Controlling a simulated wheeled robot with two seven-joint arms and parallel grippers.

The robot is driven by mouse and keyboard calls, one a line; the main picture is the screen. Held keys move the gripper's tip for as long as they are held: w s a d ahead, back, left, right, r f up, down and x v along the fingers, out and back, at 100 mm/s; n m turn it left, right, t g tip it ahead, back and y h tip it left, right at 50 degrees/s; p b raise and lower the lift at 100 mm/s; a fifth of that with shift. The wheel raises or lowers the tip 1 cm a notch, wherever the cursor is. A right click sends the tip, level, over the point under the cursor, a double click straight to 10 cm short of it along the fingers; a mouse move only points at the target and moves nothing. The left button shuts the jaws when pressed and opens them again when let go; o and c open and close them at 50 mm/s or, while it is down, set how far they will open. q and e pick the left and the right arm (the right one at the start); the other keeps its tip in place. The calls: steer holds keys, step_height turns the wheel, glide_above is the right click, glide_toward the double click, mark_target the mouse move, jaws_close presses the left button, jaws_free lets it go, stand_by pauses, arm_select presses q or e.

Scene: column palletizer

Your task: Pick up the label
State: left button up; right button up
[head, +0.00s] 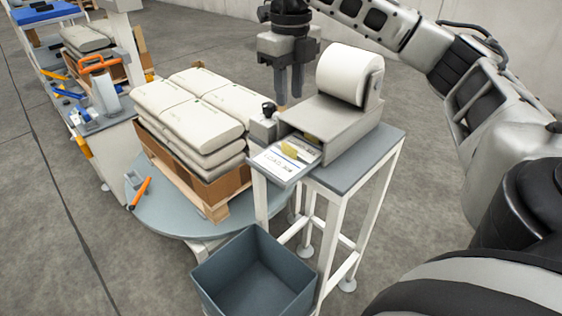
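The label (275,163) is a white printed sheet with dark text and a yellow part (291,150). It lies on the front tray of the grey label printer (335,128), which carries a big white roll (347,75). My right gripper (289,97) hangs above and behind the tray, to the left of the roll, fingers pointing down. Its two dark fingers look close together, with nothing clearly seen between them. I cannot tell how wide the gap is. My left gripper is not in view.
The printer stands on a white-legged stand (372,165). Left of it, stacked white sacks (195,110) lie on a wooden pallet (180,178) on a round grey turntable (160,212). An empty dark bin (252,272) sits in front. A bench with tools (100,118) is at far left.

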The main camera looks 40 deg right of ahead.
glide_above(288, 145)
step_height(288, 145, down, 7)
steer(key=shift+f, duration=0.1)
steer(key=shift+s+f, duration=0.1)
steer(key=shift+f, duration=2.65)
jaws_close()
